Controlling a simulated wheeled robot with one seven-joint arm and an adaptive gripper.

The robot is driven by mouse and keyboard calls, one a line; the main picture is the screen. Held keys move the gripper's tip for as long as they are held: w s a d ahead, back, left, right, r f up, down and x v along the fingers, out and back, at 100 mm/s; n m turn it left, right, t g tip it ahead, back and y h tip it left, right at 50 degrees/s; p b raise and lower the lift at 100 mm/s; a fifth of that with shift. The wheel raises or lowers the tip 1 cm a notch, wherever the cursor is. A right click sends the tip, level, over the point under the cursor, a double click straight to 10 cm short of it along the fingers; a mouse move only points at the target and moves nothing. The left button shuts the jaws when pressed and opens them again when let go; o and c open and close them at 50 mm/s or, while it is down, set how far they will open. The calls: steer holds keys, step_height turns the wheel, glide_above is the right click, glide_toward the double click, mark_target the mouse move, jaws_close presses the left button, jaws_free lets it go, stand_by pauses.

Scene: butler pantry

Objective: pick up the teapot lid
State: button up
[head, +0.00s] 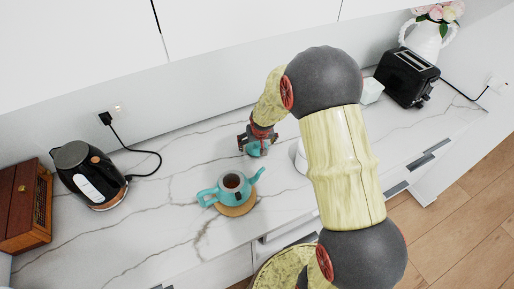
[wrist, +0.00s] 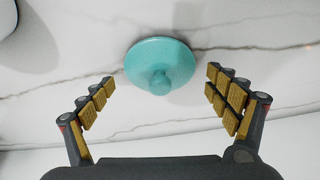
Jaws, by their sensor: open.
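The teapot lid (wrist: 158,62) is a turquoise disc with a round knob. In the wrist view it lies on the marble counter, just beyond and between my fingertips. My gripper (wrist: 161,88) is open, its two padded fingers spread wide on either side, not touching the lid. In the head view my gripper (head: 258,137) is low over the counter, and a bit of the turquoise lid (head: 254,150) shows beneath it. The turquoise teapot (head: 231,187) stands uncovered on a round wooden trivet (head: 238,209), nearer than the lid, with dark liquid inside.
A black kettle (head: 88,174) and a wooden box (head: 24,205) stand at the left of the counter (head: 150,240). A black toaster (head: 406,78) and a white flower vase (head: 425,40) stand at the back right. A white object, partly hidden by my arm, is right of the lid.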

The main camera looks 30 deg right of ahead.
steer(key=c, duration=1.1)
steer(key=shift+c, duration=0.7)
